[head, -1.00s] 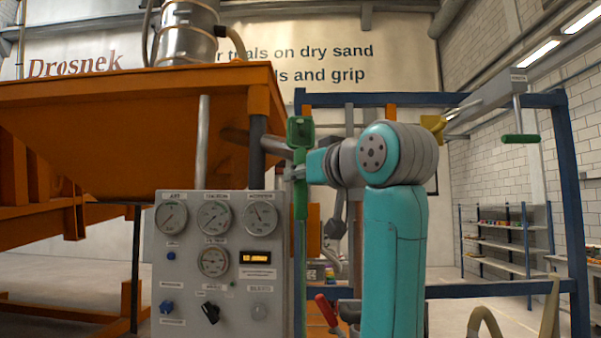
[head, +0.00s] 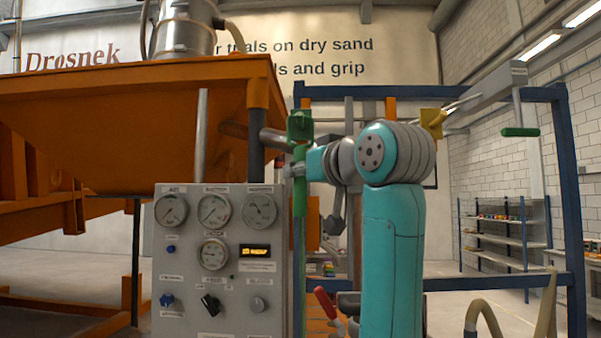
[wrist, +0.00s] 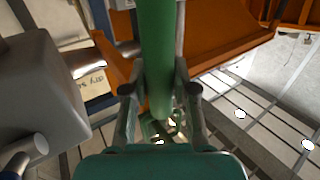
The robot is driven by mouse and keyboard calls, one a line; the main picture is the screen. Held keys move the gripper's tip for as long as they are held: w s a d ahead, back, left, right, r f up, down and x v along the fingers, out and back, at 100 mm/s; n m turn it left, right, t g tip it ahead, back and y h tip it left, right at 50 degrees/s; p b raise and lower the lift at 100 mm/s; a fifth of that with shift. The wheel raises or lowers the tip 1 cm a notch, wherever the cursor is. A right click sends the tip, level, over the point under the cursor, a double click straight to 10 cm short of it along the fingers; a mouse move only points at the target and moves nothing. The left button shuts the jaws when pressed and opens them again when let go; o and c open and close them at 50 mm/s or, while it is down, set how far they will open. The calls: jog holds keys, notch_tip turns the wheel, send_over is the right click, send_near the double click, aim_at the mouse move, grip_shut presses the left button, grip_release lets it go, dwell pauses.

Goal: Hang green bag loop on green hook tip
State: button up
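A green bracket-like block (head: 300,125), which may be the green hook, stands at the upper middle of the head view. A green upright strip (head: 300,190) runs below it; I cannot tell whether it is part of the bag. My gripper (head: 294,172) is at this strip, at the left end of my teal arm. In the wrist view a wide green length (wrist: 158,50) runs down between the fingers of my gripper (wrist: 160,92). The fingers flank it closely, but contact is unclear. I make out neither a bag loop nor a hook tip.
A grey gauge panel (head: 215,265) stands just left of my gripper, below an orange hopper (head: 130,110). A blue frame (head: 560,200) rises behind my arm.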

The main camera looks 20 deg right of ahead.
jog(key=o, duration=0.3)
jog(key=v, duration=1.2)
